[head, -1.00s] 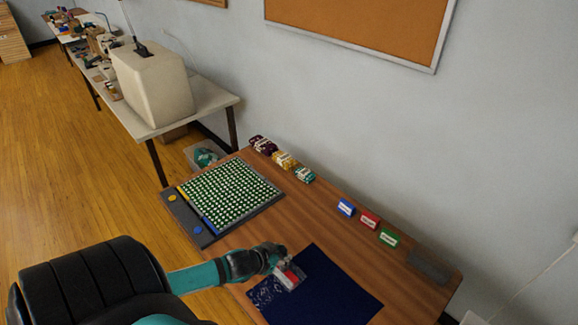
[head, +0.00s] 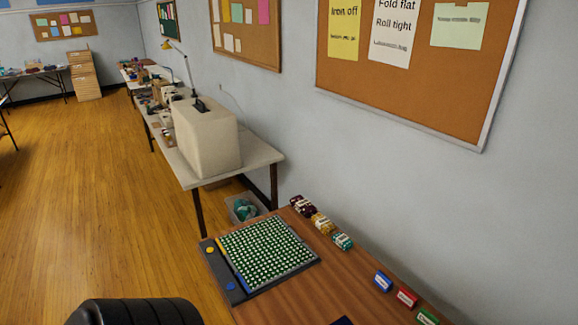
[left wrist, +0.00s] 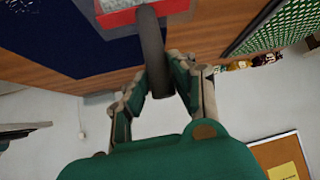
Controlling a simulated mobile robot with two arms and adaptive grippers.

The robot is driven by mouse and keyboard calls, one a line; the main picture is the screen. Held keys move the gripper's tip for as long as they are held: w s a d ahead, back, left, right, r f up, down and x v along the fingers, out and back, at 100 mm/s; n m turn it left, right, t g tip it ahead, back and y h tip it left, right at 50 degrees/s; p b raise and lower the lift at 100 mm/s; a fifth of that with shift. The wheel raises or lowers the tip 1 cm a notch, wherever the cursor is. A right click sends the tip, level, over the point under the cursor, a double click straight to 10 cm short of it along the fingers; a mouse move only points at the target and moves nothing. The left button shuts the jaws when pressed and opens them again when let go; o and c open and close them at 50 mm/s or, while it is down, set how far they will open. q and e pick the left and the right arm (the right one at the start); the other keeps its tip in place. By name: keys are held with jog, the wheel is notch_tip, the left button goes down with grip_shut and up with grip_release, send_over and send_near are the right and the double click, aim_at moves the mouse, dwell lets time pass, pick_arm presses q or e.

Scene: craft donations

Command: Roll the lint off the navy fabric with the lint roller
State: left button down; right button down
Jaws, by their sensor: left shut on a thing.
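In the left wrist view my left gripper (left wrist: 158,84) is shut on the dark grey handle of the lint roller (left wrist: 152,48). The roller's red and pale head is at the top edge, partly cut off. The navy fabric (left wrist: 75,42) lies on the wooden table beside and behind the roller. I cannot tell whether the head touches the fabric. In the head view only a small corner of the navy fabric (head: 342,321) shows at the bottom edge. The lint is not clearly visible now. My right gripper is in neither view.
On the wooden table (head: 290,301) are a green dotted board in a grey tray (head: 229,290), several small bundles (head: 322,223) and blue, red and green blocks (head: 407,297). A white table (head: 258,155) with a covered machine (head: 205,135) stands beyond. A bin (head: 246,207) sits between the tables.

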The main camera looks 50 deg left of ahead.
pick_arm(q)
jog(key=shift+s, duration=1)
